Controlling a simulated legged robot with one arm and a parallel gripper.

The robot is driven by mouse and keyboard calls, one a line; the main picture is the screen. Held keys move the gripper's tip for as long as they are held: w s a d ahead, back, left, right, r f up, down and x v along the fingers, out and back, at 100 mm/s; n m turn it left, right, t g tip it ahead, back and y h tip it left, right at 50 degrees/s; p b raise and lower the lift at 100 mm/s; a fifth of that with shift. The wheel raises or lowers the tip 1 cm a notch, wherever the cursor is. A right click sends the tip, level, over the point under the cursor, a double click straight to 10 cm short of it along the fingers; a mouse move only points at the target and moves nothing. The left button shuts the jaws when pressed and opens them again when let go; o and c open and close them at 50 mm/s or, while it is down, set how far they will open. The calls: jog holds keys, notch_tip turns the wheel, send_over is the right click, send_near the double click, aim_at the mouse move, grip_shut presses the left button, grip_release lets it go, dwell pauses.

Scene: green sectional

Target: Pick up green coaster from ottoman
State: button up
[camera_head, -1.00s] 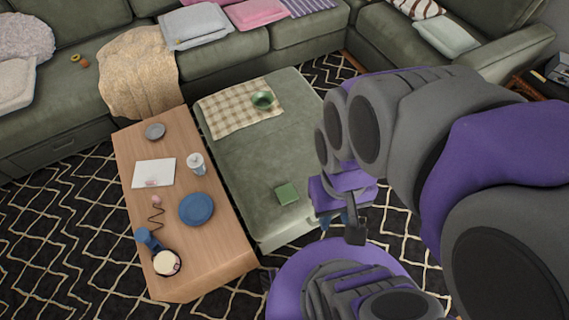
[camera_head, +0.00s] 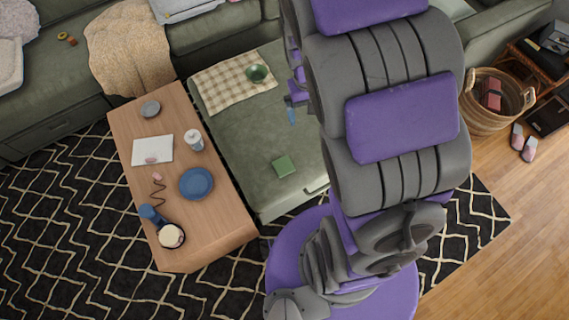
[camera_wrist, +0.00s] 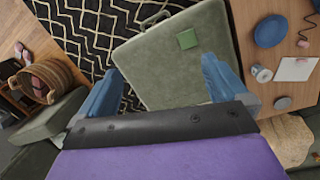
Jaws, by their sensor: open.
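The green coaster (camera_head: 283,166) lies flat on the green ottoman (camera_head: 240,135), near the ottoman's front end. In the wrist view the coaster (camera_wrist: 188,39) shows near the far end of the ottoman (camera_wrist: 165,70), beyond my fingers. My gripper (camera_wrist: 160,85) is open with its two blue fingers wide apart and nothing between them. The gripper is above the ottoman and well apart from the coaster. In the head view my arm hides most of the gripper; only a blue fingertip (camera_head: 292,117) shows.
A checkered cloth (camera_head: 225,88) and a green bowl (camera_head: 257,73) are on the ottoman's back end. A wooden table (camera_head: 215,225) beside it holds a blue plate (camera_head: 197,183), a cup (camera_head: 193,140) and other items. A wicker basket (camera_head: 482,110) stands at right. The coaster's surroundings are clear.

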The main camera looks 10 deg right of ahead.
jog(key=w+f+p, duration=0.1)
jog(key=w+f, duration=0.5)
jog(key=n+t+y+b, duration=0.1)
jog(key=n+b, duration=0.1)
jog(key=n, duration=0.1)
send_over(283, 165)
notch_tip(283, 165, down, 43)
jog(key=shift+r, duration=0.2)
jog(key=shift+w+f+b, duration=0.1)
jog(key=shift+f+b, duration=1.1)
jog(key=shift+f, duration=1.7)
jog(key=shift+d, duration=0.1)
jog(key=shift+c, duration=0.5)
jog(key=c, duration=0.7)
jog(key=shift+o, duration=0.2)
jog(key=shift+r, duration=0.15)
